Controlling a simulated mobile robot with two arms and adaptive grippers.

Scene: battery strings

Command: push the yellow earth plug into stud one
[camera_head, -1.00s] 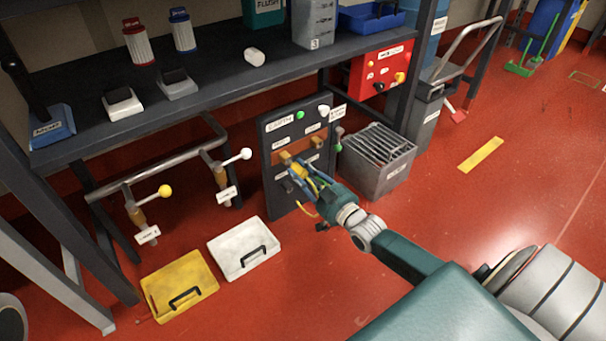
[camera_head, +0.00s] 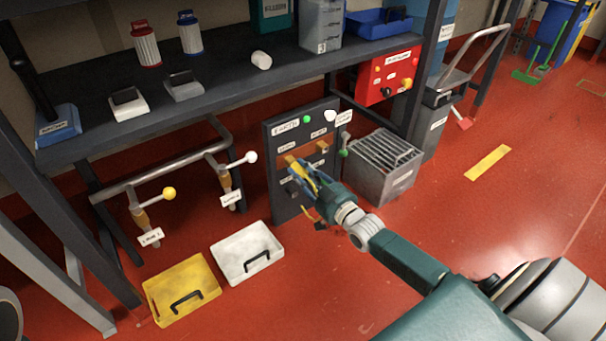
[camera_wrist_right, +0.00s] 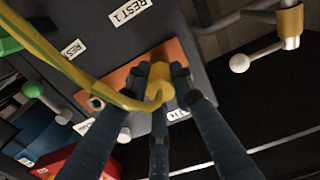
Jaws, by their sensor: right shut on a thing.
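The yellow earth plug (camera_wrist_right: 161,92) is between the fingers of my right gripper (camera_wrist_right: 158,76), shut on it. Its yellow cable loops up to the left in the wrist view. In the head view, my right gripper (camera_head: 303,175) and the plug are at the left part of the dark earth board (camera_head: 284,206), in front of the left brass stud (camera_head: 290,160) on the copper strip (camera_wrist_right: 176,51). The fingers hide the plug's front end, so I cannot tell how far it sits on the stud. My left gripper is not in view.
A grey ribbed box (camera_head: 382,172) stands close right of the board. White (camera_head: 246,252) and yellow (camera_head: 180,290) trays lie on the floor to the left. A bench (camera_head: 215,90) overhangs behind. A ball-ended lever (camera_wrist_right: 240,63) shows beside the board.

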